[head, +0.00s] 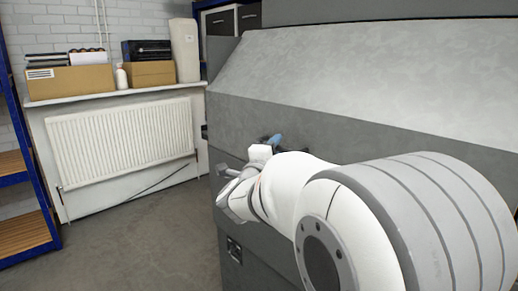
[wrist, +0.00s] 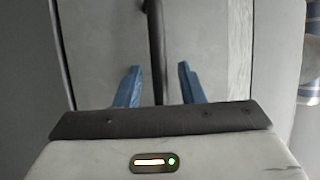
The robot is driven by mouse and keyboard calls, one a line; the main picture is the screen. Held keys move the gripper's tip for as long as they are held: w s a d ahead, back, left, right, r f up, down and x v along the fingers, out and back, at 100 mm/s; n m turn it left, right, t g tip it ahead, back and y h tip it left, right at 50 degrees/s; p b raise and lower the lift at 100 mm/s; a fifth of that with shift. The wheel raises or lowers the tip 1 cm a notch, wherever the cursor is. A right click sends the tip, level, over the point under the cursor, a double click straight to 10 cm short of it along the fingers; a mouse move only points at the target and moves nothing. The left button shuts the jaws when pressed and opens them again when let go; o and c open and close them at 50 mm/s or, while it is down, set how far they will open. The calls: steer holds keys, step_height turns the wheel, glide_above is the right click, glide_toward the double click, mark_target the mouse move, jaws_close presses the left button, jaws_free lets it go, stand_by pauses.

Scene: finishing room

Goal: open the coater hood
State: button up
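The coater is a large grey machine filling the right of the head view. Its hood (head: 350,75) has a pale sloping panel above a darker front band and looks closed. My gripper (head: 273,140) is at the machine's front, with a blue finger showing against the dark band; my arm hides much of the front. In the wrist view, my gripper (wrist: 159,84) has its two blue fingers apart. A dark bar handle (wrist: 155,40) runs between them, with a gap visible on both sides. Its lower end is hidden behind the gripper body.
A white radiator (head: 122,142) is on the left wall beneath a shelf (head: 110,95) with boxes and a white canister (head: 185,50). A blue rack (head: 22,130) stands at the far left. The floor (head: 150,245) between rack and machine is clear.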

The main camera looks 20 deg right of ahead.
steer(key=shift+w+d+r, duration=0.1)
steer(key=shift+w+d, duration=0.2)
steer(key=shift+d, duration=0.05)
steer(key=shift+c, duration=0.5)
jaws_close()
